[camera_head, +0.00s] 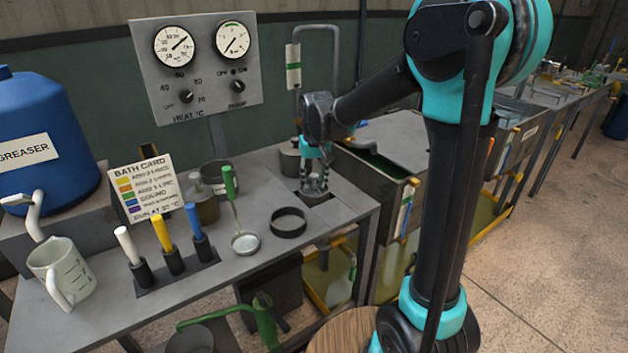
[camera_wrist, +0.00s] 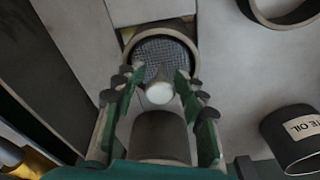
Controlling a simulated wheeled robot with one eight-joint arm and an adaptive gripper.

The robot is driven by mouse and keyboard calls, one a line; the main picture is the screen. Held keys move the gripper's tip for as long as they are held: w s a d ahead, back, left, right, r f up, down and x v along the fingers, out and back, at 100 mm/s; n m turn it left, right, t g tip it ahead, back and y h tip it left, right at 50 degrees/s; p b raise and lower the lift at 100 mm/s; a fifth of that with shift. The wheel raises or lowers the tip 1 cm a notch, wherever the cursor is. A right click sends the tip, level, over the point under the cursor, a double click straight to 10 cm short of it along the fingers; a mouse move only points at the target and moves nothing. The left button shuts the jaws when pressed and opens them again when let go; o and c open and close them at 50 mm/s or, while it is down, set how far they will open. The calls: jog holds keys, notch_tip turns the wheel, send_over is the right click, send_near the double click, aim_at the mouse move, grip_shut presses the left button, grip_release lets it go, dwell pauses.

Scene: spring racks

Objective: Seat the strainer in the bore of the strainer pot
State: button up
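The strainer is a grey mesh disc (camera_wrist: 158,50) with a pale round knob on a stem, seen in the wrist view. It lies within the round rim of the strainer pot (camera_wrist: 197,61), which stands in a square cut-out of the bench top. I cannot tell whether the mesh sits fully down. My gripper (camera_wrist: 160,84) has its green fingers on either side of the knob, with a visible gap on each side, so it looks open. In the head view my gripper (camera_head: 315,182) points down over the cut-out and hides most of the pot and strainer.
A grey cylinder (camera_wrist: 160,137) stands close behind the pot. A loose dark ring (camera_head: 288,222) lies to the left, with a green-handled ladle (camera_head: 245,243) beyond it. A waste-oil can (camera_head: 216,174) stands farther back. An open bath (camera_head: 385,165) borders the right side.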

aim_at(316, 192)
jog(key=shift+r, duration=0.1)
notch_tip(316, 192, up, 11)
jog(key=s, duration=0.1)
jog(key=shift+m+t, duration=0.7)
jog(key=shift+t, duration=0.1)
jog(key=s+d+f, duration=0.3)
jog(key=d, duration=0.1)
jog(key=s+d+f, duration=0.3)
jog(key=d+f, duration=0.1)
jog(key=s+d+f, duration=0.4)
jog(key=shift+s+d+f, duration=0.1)
jog(key=shift+d+f, duration=0.05)
jog(key=shift+d, duration=0.2)
jog(key=s+d+f+t, duration=0.1)
jog(key=s+d+f, duration=0.4)
jog(key=s+f, duration=0.3)
jog(key=shift+s+d+f+m, duration=0.35)
jog(key=shift+s+f+m, duration=0.05)
jog(key=shift+s, duration=0.85)
